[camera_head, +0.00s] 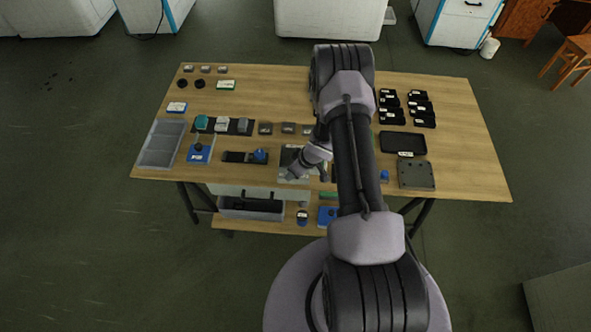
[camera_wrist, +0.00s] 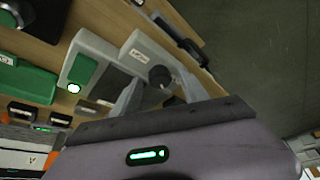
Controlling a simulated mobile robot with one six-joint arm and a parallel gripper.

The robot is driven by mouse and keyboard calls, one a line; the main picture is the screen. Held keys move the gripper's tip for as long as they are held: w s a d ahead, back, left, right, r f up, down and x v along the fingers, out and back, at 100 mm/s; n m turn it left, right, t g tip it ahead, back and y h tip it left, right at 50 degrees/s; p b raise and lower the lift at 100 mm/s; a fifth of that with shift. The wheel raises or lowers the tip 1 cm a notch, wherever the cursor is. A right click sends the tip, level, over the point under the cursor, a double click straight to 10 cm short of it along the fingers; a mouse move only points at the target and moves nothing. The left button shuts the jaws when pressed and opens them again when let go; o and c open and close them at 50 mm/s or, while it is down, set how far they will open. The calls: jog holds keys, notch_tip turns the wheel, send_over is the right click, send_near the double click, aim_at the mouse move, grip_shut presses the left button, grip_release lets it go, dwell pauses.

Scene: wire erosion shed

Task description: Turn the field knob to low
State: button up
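A round dark knob (camera_wrist: 160,76) sits on a light grey panel (camera_wrist: 146,50) in the wrist view. A small white label on the panel is too blurred to read, so I cannot confirm that this is the field knob or tell its setting. My gripper (camera_wrist: 157,93) has its two grey fingers apart, one on each side of the knob, with the knob showing between and beyond them. I cannot tell whether either finger touches it. In the head view my gripper (camera_head: 292,174) is low over the panel (camera_head: 287,155) near the table's front edge and hides the knob.
On the wooden table (camera_head: 260,95) are a blue-based joystick (camera_head: 199,155), a dark slider unit (camera_head: 238,157), a grey tray (camera_head: 160,145) and several black bins (camera_head: 390,107).

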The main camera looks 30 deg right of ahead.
jog(key=shift+r, duration=0.1)
jog(key=p+v, duration=0.4)
jog(key=v, duration=1.3)
jog(key=shift+p, duration=0.4)
jog(key=shift+s+r, duration=0.1)
